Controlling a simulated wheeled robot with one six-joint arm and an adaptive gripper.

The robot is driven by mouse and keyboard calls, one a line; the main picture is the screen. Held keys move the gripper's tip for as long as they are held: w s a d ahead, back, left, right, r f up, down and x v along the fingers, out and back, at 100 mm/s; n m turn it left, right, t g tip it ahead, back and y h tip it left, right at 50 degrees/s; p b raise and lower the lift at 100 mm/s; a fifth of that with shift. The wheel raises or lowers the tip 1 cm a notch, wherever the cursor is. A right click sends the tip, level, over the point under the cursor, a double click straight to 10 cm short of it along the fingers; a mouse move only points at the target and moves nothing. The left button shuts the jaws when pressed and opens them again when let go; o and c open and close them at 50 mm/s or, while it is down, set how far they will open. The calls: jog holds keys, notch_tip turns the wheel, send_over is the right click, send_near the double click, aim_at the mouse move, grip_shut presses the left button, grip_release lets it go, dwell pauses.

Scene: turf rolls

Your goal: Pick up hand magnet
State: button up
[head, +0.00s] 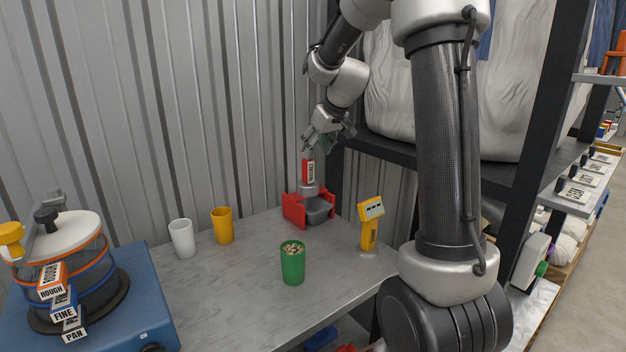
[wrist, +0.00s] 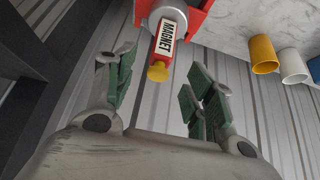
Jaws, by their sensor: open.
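The hand magnet (head: 308,171) is a red handle with a white label, standing upright in a red holder (head: 293,211) at the back of the bench. In the wrist view the hand magnet (wrist: 166,42) shows its MAGNET label and a yellow end cap. My gripper (head: 318,143) is just above the magnet's top in the head view. In the wrist view my gripper (wrist: 162,88) is open, with green-padded fingers on either side and the yellow cap near the gap between them. Nothing is held.
White (head: 182,238), yellow (head: 223,226) and green (head: 292,263) cups and a yellow meter (head: 370,224) stand on the bench. A sieve machine (head: 70,260) is at left. A corrugated wall is behind; a dark shelf frame (head: 440,164) is close at right.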

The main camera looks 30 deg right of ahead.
aim_at(308, 162)
jog(key=x, duration=0.7)
jog(key=shift+w+f, duration=0.15)
jog(key=shift+f, duration=0.1)
jog(key=shift+a, duration=0.1)
grip_shut()
